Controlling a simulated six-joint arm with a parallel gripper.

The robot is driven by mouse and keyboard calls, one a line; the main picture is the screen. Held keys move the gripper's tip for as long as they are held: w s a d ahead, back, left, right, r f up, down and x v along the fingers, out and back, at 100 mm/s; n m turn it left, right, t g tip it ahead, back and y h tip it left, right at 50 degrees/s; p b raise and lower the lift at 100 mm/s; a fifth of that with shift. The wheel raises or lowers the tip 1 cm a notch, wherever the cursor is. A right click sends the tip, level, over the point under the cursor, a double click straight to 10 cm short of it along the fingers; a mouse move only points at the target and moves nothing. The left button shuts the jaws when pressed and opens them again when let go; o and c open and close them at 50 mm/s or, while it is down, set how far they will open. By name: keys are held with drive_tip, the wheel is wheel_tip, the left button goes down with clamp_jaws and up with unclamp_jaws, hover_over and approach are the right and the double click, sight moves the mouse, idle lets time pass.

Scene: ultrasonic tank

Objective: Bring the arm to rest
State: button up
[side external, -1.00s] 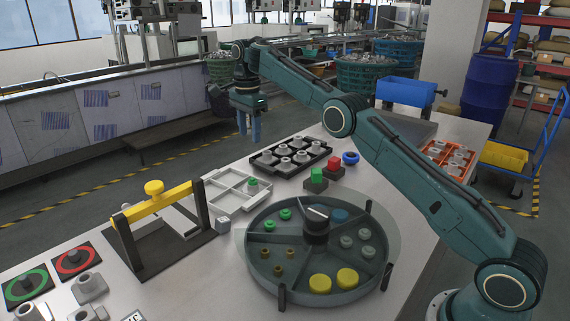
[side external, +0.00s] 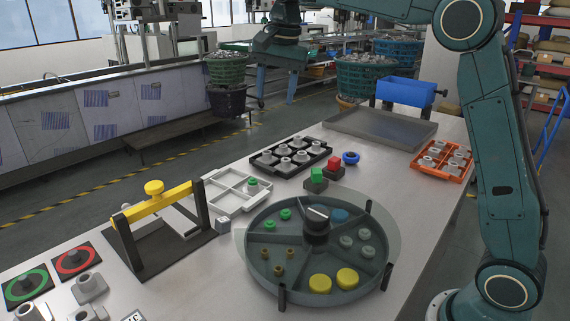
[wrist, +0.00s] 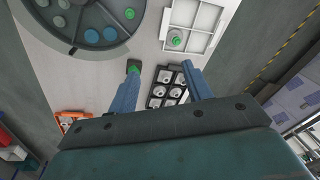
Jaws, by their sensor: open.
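My gripper (side external: 277,95) is open and empty, held high above the far side of the bench, fingers pointing down. In the wrist view the two blue fingers (wrist: 161,70) stand apart with nothing between them. The black tray (wrist: 151,103) with several grey fittings lies well below. My teal arm is folded, with the forearm raised across the top of the side view and partly out of frame.
The bench holds a round sectioned tray (side external: 256,248), a white compartment tray (side external: 226,204), a yellow-handled frame (side external: 196,214), an orange tray (side external: 420,163) and a grey basin (side external: 367,140). A blue bin (side external: 405,90) stands behind. The air around my gripper looks clear.

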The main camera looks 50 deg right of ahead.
drive_tip(key=s+a+r+n+t, duration=0.1)
drive_tip(key=s+r+n, duration=0.15)
drive_tip(key=s, duration=0.75)
drive_tip(key=s+a+f+n+t, duration=0.1)
drive_tip(key=s+f+n, duration=0.4)
drive_tip(key=s, duration=0.6)
drive_tip(key=s+a+f+n+t, duration=0.1)
drive_tip(key=s+f+n, duration=0.3)
drive_tip(key=s+f, duration=0.3)
drive_tip(key=shift+s+f+n, duration=0.15)
drive_tip(key=shift+s+n, duration=0.2)
drive_tip(key=shift+s, duration=1.8)
